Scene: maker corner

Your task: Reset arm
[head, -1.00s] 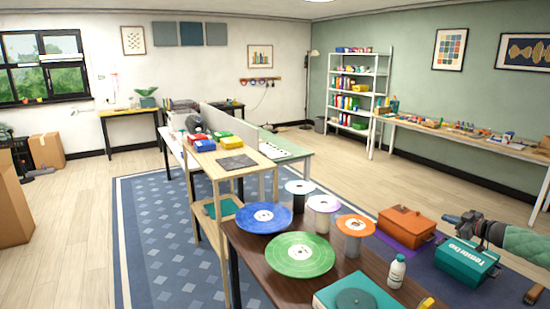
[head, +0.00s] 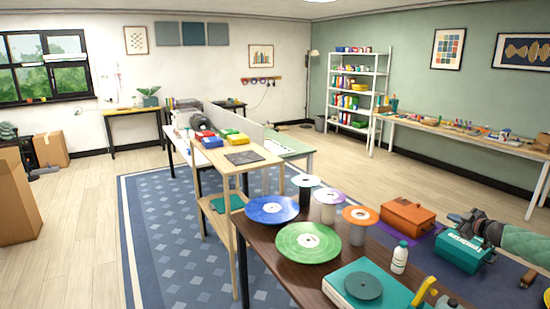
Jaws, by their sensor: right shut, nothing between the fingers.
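My right gripper (head: 458,218) comes in from the right edge, with a dark wrist and a green padded arm behind it. It is shut and empty. It appears above and just behind the teal box with white lettering (head: 457,252), overlapping its upper edge in the picture; I cannot tell whether they touch. My left gripper is out of view.
The dark table (head: 258,258) holds a blue disc (head: 272,209), a green disc (head: 309,242), spools, a white bottle (head: 400,257), an orange box (head: 407,215) and a teal turntable-like case (head: 338,285). A wooden shelf unit (head: 226,177) adjoins it.

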